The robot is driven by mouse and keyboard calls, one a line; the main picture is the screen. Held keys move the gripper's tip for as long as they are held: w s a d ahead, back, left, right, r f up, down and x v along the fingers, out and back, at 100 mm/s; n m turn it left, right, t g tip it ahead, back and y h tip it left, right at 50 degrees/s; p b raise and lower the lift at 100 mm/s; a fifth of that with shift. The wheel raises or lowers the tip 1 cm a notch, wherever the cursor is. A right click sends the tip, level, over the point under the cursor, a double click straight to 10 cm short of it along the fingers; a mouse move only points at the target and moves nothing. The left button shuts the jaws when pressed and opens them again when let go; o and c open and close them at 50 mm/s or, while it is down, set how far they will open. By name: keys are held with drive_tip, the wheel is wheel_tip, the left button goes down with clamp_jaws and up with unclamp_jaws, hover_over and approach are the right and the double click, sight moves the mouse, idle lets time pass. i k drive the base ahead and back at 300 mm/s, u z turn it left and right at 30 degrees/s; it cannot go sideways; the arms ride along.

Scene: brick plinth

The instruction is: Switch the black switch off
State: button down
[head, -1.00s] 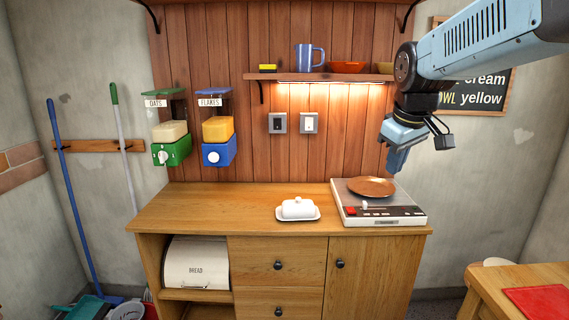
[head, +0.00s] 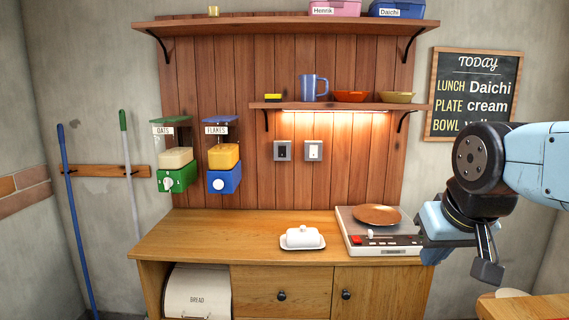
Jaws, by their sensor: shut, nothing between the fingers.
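The black switch (head: 282,151) is on a grey plate on the wooden panel, below the lit shelf. Its rocker is too small to tell which way it is set. A white switch (head: 313,151) is on a matching plate just to its right. My gripper (head: 432,258) is shut and empty. It is well to the right of and lower than the black switch in the picture, over the right edge of the hotplate.
A hotplate (head: 391,245) with a copper-coloured plate (head: 376,214) and a white butter dish (head: 302,238) stand on the counter (head: 220,238). Oats (head: 174,177) and flakes (head: 223,180) dispensers hang left of the switches. The shelf (head: 340,105) juts out above them.

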sight(282, 148)
drive_tip(key=u, duration=0.1)
drive_tip(key=i, duration=1)
drive_tip(key=z, duration=0.55)
